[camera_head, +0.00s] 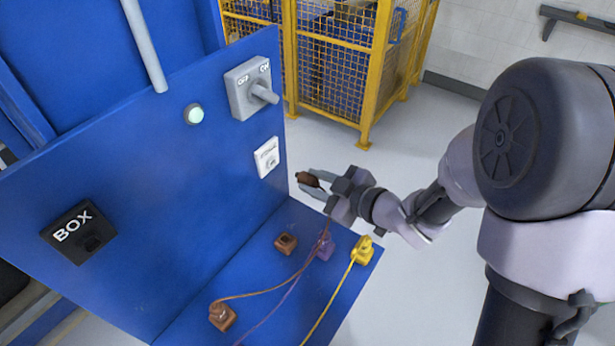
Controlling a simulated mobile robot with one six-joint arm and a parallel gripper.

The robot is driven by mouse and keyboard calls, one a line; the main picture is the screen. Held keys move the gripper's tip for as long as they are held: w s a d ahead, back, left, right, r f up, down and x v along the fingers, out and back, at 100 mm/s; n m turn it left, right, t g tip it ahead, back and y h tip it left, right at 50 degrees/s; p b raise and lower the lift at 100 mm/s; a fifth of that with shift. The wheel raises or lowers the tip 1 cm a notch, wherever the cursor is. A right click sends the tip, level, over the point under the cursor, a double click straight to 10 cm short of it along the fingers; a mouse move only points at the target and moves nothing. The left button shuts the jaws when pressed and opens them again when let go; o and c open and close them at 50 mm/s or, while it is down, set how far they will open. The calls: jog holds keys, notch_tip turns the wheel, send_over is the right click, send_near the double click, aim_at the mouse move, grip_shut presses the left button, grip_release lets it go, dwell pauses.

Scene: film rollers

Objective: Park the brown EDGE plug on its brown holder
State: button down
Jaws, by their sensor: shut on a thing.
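My gripper (313,185) is shut on the brown plug (307,179) and holds it in the air above the blue ledge, to the right of the white socket. The plug points left and is apart from the panel. A brown cable runs down from near my gripper to the left along the ledge. An empty-looking brown holder (286,243) sits on the ledge, below and left of my gripper. Another brown piece (222,317) sits nearer on the ledge, where the brown cable ends; whether it is a holder or a cable outlet I cannot tell.
A purple plug (325,249) and a yellow plug (363,250) stand on the ledge, with trailing cables. The upright blue panel (185,210) bears a white socket (267,157), a black BOX socket (79,232) and a grey switch (249,88). A yellow cage (365,125) stands behind.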

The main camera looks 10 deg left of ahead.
jog(key=p+v, duration=0.2)
jog(key=v, duration=0.5)
jog(key=shift+d+p, duration=0.25)
jog(key=shift+p, duration=0.05)
jog(key=shift+s+r, duration=0.1)
jog(key=shift+s, duration=0.1)
